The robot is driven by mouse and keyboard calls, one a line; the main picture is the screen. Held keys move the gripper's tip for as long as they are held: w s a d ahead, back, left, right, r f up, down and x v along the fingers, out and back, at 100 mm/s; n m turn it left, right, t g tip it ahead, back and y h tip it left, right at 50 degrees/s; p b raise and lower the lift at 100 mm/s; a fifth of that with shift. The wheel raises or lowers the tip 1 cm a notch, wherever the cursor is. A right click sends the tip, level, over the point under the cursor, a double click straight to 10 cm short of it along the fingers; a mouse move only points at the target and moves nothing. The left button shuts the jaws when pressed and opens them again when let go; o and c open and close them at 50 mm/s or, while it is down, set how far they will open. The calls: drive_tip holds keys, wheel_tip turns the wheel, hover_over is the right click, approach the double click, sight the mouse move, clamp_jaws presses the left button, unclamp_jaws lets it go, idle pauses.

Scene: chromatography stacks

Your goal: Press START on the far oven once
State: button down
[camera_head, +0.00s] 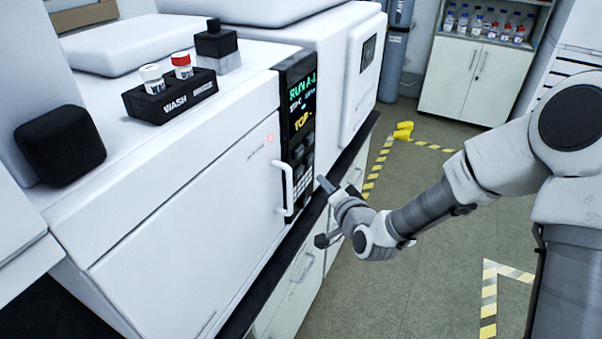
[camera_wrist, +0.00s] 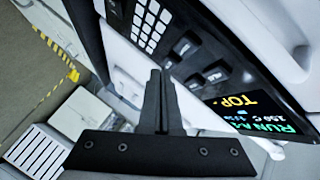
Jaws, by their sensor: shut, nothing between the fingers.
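A white oven (camera_head: 190,215) with a closed door and a white vertical handle (camera_head: 285,190) fills the left and middle of the head view. Its dark control panel (camera_head: 284,100) has a lit display reading "RUN A", a temperature and "TOP". Below the display are dark buttons and a pale keypad (camera_head: 302,186). The wrist view shows the panel close up, with the keypad (camera_wrist: 150,22), several dark buttons (camera_wrist: 184,47) and the display (camera_wrist: 240,103). No START label is legible. My gripper (camera_head: 323,182) is shut and empty, its tips (camera_wrist: 155,73) just in front of the panel; contact cannot be told.
A black WASH rack (camera_head: 172,100) with two capped vials stands on top. Another white instrument (camera_head: 362,80) stands beyond the panel. A dark counter edge (camera_head: 262,290) runs below. Open floor (camera_head: 400,215) with striped tape and a yellow object (camera_head: 403,131) lies right.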

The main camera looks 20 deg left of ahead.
drive_tip(key=shift+d, duration=1.2)
drive_tip(key=s+d+r+n+g+h+p, duration=0.1)
drive_tip(key=s+d+r+n+h, duration=0.2)
drive_tip(key=d+r, duration=0.5)
drive_tip(key=s+d+r+n+g+h+p, duration=0.1)
drive_tip(key=s+d+r+g+h+p, duration=0.25)
drive_tip(key=d, duration=0.75)
drive_tip(key=s+d+r+h, duration=0.2)
drive_tip(key=s+d+r, duration=0.2)
drive_tip(key=s, duration=0.5)
drive_tip(key=s+d+r+g+h, duration=0.1)
drive_tip(key=s+d+r, duration=0.3)
drive_tip(key=s, duration=0.6)
drive_tip(key=shift+d+m+h, duration=0.3)
drive_tip(key=shift+d+h, duration=0.05)
drive_tip(key=shift+d, duration=0.9)
